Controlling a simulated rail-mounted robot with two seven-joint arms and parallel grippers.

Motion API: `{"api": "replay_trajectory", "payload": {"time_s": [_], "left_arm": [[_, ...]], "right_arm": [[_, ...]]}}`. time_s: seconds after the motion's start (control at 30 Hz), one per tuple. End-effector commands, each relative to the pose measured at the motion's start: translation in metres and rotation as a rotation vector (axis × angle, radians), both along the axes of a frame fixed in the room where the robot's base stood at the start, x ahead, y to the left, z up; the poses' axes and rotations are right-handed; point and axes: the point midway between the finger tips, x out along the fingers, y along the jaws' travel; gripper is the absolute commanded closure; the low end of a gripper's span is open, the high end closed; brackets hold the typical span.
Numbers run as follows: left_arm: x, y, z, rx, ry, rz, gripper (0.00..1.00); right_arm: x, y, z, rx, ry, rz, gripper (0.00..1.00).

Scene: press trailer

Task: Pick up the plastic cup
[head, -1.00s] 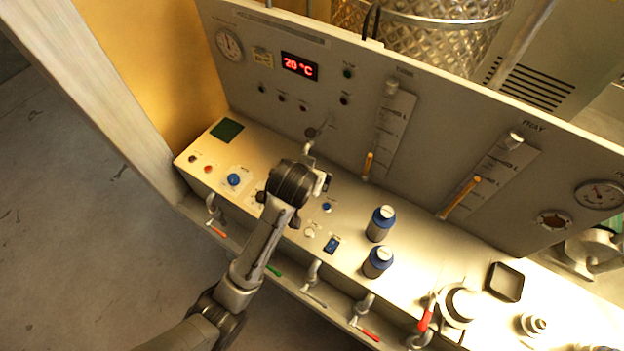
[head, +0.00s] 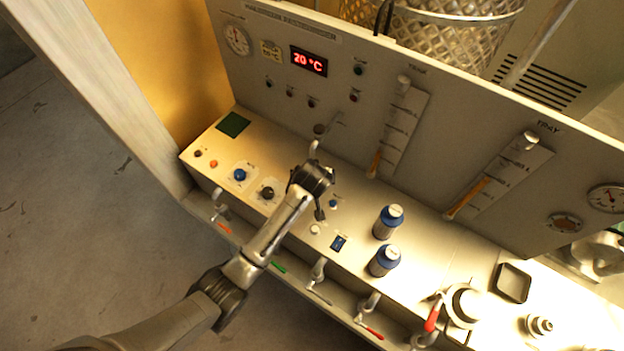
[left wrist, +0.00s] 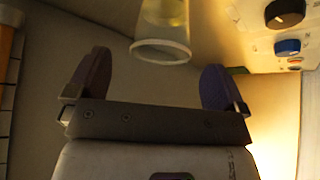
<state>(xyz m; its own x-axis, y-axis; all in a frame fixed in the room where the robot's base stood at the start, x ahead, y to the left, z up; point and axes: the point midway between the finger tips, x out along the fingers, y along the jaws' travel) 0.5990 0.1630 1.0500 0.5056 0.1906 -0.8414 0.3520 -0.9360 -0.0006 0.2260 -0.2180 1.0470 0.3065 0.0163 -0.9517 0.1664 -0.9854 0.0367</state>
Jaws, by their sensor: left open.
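The plastic cup (left wrist: 165,30) is a clear, slightly yellowish cup at the top of the left wrist view. Its round rim faces my left gripper (left wrist: 155,82), and part of its body is cut off by the top edge. The gripper's two dark fingers are spread apart with nothing between them. The cup's rim lies just ahead of the gap, roughly centred and apart from both fingers. In the head view my left wrist is over the console shelf, and I cannot make out the cup there. My right gripper is not in view.
The sloping console (head: 375,290) carries knobs and switches. The upright panel (head: 285,60) rises behind. Small valve levers line the front edge.

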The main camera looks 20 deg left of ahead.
Motion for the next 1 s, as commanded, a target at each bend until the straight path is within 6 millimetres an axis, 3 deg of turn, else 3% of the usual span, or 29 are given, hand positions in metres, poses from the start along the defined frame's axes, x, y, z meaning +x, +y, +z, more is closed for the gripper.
{"api": "replay_trajectory", "payload": {"time_s": [0.27, 0.6, 1.0], "left_arm": [[0.007, 0.003, -0.012, 0.000, 0.001, 0.000, 0.02], [0.025, 0.012, -0.045, 0.001, 0.000, -0.001, 0.02], [0.028, 0.013, -0.052, 0.000, 0.000, -0.001, 0.02]], "right_arm": [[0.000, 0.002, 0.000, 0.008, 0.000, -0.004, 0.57], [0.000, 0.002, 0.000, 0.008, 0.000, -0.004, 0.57], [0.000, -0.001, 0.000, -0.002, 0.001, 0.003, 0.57]]}}
